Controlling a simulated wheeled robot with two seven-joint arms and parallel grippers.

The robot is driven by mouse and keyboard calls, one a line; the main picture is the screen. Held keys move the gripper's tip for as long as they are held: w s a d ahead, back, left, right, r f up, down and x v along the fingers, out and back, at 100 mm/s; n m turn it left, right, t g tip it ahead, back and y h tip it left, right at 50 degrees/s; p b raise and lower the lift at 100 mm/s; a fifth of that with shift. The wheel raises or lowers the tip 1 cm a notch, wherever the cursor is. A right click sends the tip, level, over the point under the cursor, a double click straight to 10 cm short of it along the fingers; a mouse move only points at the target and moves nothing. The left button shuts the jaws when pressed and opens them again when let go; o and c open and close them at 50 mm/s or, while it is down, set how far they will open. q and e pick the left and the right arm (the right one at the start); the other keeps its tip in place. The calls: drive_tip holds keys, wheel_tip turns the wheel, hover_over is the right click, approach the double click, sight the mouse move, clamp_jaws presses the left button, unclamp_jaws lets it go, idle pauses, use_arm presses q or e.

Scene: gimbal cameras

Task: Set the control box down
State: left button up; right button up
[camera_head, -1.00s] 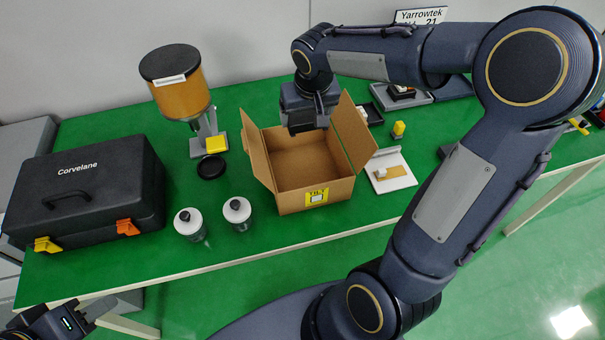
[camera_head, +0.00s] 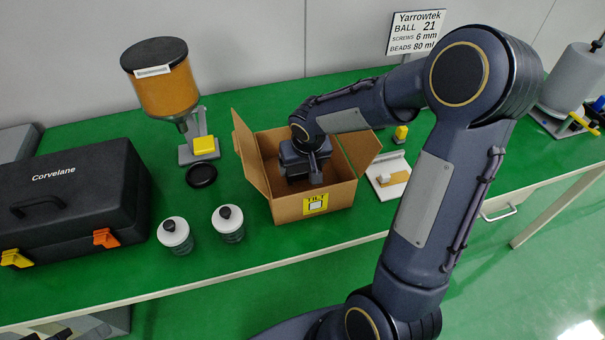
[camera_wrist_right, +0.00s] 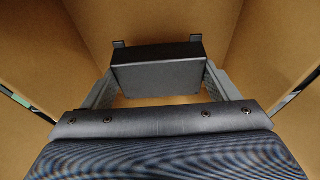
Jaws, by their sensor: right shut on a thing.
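The control box (camera_wrist_right: 158,74) is a dark grey block with two small tabs on its far side. In the right wrist view it sits between the two grey fingers of my right gripper (camera_wrist_right: 160,84), which is shut on it. In the head view my right gripper (camera_head: 308,178) is down inside the open cardboard carton (camera_head: 286,208), and its body hides the control box. Carton walls surround the control box in the wrist view; I cannot tell whether it touches the floor. Only a sliver of my left gripper (camera_head: 60,331) shows at the bottom left; its fingers are unclear.
The carton's raised flaps stand around my right wrist. Two white-topped bottles (camera_head: 228,222) (camera_head: 175,235), a black lid (camera_head: 201,175) and an amber dispenser (camera_head: 165,92) are left of it. A black case (camera_head: 75,205) lies farther left. A white tray (camera_head: 391,186) is close on the right.

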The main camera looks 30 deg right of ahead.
sight(303, 169)
drive_tip(key=shift+f, duration=1.7)
drive_tip(key=shift+f+b, duration=0.15)
drive_tip(key=shift+b, duration=0.2)
drive_tip(key=o, duration=1)
drive_tip(key=shift+s+r+p, duration=0.1)
drive_tip(key=shift+r+p, duration=0.2)
drive_tip(key=shift+r, duration=0.35)
drive_tip(key=d+v, duration=0.1)
drive_tip(key=v, duration=1)
drive_tip(key=s+a+r+y, duration=0.1)
drive_tip(key=s+a, duration=0.1)
drive_tip(key=s, duration=0.4)
drive_tip(key=s+a+r+t+y, duration=0.1)
drive_tip(key=s+a+y, duration=0.1)
drive_tip(key=s, duration=0.4)
drive_tip(key=s+a+r+n+t+y, duration=0.1)
drive_tip(key=s+a, duration=0.2)
drive_tip(key=s, duration=0.4)
drive_tip(key=shift+a+r+y+p, duration=0.3)
drive_tip(key=shift+a+p, duration=0.05)
drive_tip(key=shift+p, duration=0.1)
